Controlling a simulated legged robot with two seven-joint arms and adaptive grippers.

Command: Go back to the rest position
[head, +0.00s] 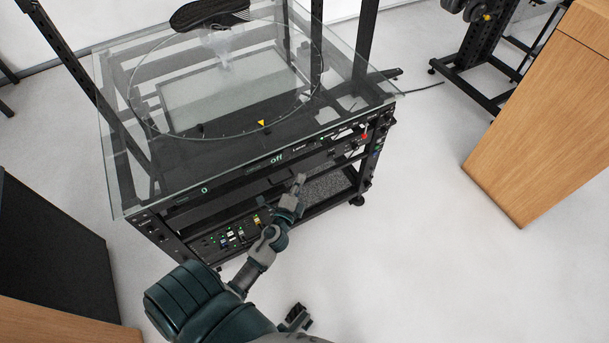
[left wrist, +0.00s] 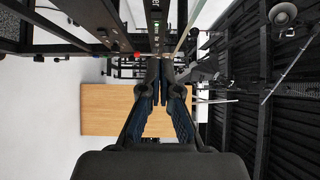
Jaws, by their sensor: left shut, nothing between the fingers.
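My left arm reaches up from the bottom of the head view. Its gripper (head: 299,181) is shut and empty, at the front side of the turntable cart (head: 190,190), just below the control panel strip. I cannot tell whether it touches the cart. In the left wrist view the two fingers (left wrist: 160,78) lie together with nothing between them. The cart's panel edge with small lights (left wrist: 146,50) is close above them. I do not make out my right gripper in either view.
The cart has a glass top with a round turntable (head: 225,80), and a dark shoe (head: 208,13) shows above it. A panel display reads "off" (head: 277,159). A wooden block (head: 550,120) stands at right, a dark cabinet (head: 50,260) at left. White floor (head: 440,270) is clear at lower right.

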